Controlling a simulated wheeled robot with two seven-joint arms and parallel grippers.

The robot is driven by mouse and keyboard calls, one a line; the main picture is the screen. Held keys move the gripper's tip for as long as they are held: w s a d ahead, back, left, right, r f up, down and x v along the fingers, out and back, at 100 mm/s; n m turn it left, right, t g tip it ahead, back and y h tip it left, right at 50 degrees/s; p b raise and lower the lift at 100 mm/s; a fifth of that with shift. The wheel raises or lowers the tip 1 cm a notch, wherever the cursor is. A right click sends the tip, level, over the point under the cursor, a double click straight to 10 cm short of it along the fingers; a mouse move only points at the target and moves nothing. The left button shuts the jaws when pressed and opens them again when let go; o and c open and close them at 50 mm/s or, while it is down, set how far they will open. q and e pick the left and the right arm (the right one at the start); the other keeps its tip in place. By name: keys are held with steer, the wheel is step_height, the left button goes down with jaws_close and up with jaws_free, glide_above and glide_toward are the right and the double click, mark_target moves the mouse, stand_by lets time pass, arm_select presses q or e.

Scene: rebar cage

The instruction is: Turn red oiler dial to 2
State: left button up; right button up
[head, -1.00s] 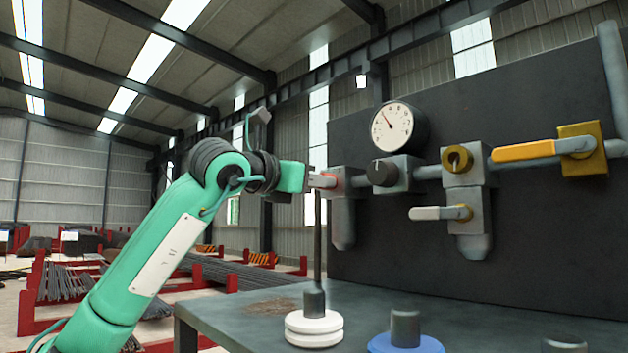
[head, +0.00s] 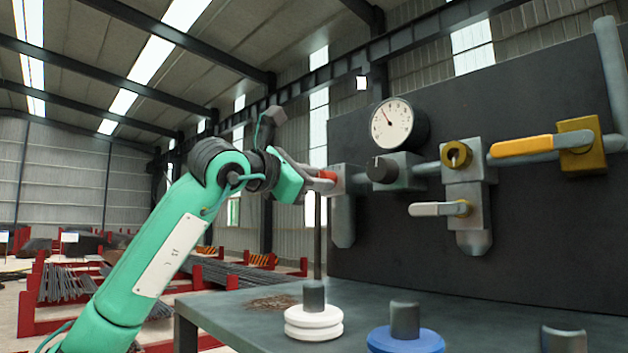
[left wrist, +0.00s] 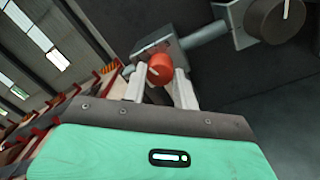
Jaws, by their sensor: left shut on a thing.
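The red oiler dial (left wrist: 160,69) sits on a grey block at the left end of the pipework. In the left wrist view it lies between the two fingers of my left gripper (left wrist: 160,88). In the head view my left gripper (head: 323,181) reaches the red dial (head: 328,176) from the left and is shut on it, hiding most of it. The gripper is tilted. The dial's scale and the number it points at cannot be read. My right gripper is not in view.
A black knob (head: 382,169), a pressure gauge (head: 392,125), a brass fitting (head: 456,155), a white lever (head: 437,209) and a yellow lever (head: 524,146) are on the panel to the right. White discs (head: 314,323) and a blue disc (head: 405,341) stand on the bench below.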

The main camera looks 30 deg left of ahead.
arm_select(q)
steer(key=m, duration=0.4)
steer(key=shift+r, duration=0.15)
steer(key=shift+m, duration=1.1)
steer(key=o, duration=1)
